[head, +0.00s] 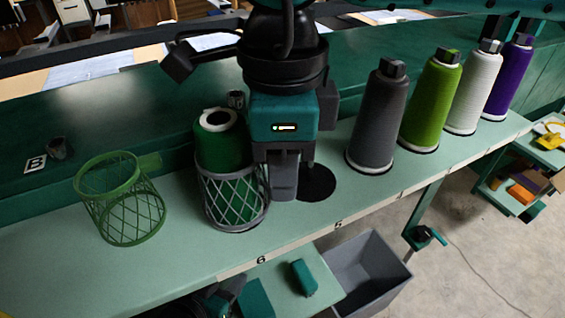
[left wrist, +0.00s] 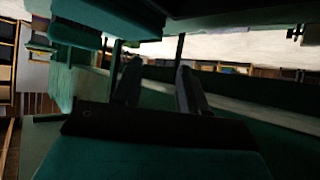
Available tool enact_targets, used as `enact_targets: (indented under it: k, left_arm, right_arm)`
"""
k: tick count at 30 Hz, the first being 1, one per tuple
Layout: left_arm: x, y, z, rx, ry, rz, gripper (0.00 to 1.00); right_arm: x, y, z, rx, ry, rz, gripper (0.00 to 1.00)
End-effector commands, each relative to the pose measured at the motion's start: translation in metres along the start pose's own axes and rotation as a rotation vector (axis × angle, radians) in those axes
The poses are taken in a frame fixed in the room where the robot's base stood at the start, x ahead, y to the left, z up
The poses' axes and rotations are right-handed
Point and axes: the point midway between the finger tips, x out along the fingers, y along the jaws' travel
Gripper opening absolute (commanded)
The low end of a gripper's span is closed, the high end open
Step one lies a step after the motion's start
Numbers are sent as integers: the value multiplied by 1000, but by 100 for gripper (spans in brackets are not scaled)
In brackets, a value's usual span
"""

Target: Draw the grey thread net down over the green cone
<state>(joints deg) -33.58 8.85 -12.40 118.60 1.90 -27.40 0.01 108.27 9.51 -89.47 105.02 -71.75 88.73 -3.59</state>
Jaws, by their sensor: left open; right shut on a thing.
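The green cone (head: 218,145) stands upright on the shelf, its white-rimmed top bare. The grey thread net (head: 236,212) is around the cone's lower half, with its lower ring at or close to the shelf top. Green thread shows through its mesh. My right gripper (head: 283,192) points down at the net's right side and is shut on the net; the grip itself is mostly hidden by the fingers. My left gripper (left wrist: 158,68) is open and empty in the left wrist view, away from cone and net. In the head view, dark parts of the left arm show low at the bottom edge.
An empty green net (head: 122,205) stands to the left. Right of my gripper lie a dark disc (head: 317,182) and a row of grey (head: 375,125), green (head: 430,105), white (head: 474,92) and purple (head: 508,80) cones. A grey bin (head: 365,272) is below the shelf.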

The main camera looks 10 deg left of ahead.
Motion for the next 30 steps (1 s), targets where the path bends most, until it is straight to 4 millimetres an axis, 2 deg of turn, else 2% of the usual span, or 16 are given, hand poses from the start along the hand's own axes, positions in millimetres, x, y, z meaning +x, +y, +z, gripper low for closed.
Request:
enact_targets:
  k: [30]
  left_arm:
    - [4,1,11,-10,-6,-1,43]
  right_arm:
    - [4,3,3,0,-1,1,0]
